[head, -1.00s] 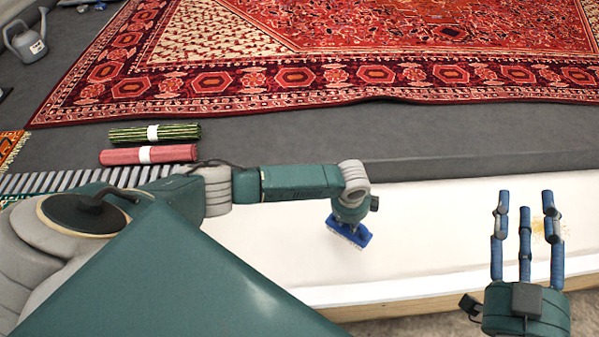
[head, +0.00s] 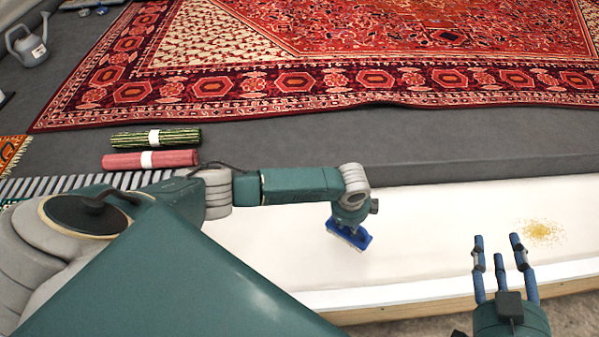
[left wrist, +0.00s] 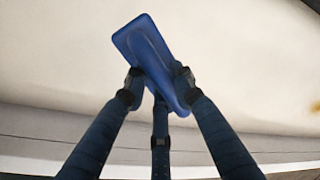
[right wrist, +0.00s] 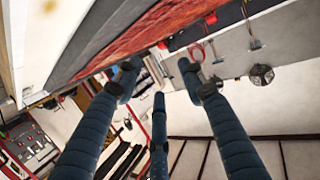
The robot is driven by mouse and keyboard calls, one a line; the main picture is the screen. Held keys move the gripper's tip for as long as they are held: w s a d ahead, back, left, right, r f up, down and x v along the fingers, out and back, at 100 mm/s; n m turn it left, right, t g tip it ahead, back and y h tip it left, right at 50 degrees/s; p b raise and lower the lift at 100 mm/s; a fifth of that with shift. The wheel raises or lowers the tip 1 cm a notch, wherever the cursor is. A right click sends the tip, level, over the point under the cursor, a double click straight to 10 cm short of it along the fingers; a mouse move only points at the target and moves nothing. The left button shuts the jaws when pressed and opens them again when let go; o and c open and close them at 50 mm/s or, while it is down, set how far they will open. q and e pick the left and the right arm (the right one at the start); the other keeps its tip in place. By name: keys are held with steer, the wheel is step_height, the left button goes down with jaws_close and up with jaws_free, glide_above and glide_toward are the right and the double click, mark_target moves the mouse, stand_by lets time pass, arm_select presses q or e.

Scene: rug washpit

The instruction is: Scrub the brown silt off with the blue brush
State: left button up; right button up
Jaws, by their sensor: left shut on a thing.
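The blue brush (head: 347,236) is held by my left gripper (head: 352,222), bristles down, over the white surface; whether it touches is unclear. In the left wrist view the fingers are closed around the brush's handle (left wrist: 148,48). The brown silt (head: 541,232) is a yellowish-brown speckled patch on the white surface, right of the brush and apart from it. Its edge shows in the left wrist view (left wrist: 316,106), and a bit shows in the right wrist view (right wrist: 50,6). My right gripper (head: 498,240) is open and empty, just left of and in front of the silt.
The white surface (head: 430,215) is clear between brush and silt. Behind it lies a grey floor step (head: 420,150) with a large red patterned rug (head: 330,80). Rolled green (head: 180,137) and pink (head: 120,161) rugs and a grey watering can (head: 30,45) are at left.

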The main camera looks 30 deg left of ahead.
steer(key=shift+s+d+f+g+p, duration=0.1)
steer(key=shift+s+d+f+g, duration=0.2)
steer(key=shift+f, duration=0.4)
steer(key=shift+s+d+f+g+p, duration=0.15)
steer(key=shift+s+f+g, duration=0.2)
steer(key=shift+f, duration=0.35)
steer(key=shift+s+d+f+g+p, duration=0.1)
steer(key=shift+s+f+g, duration=0.25)
steer(key=shift+f, duration=0.35)
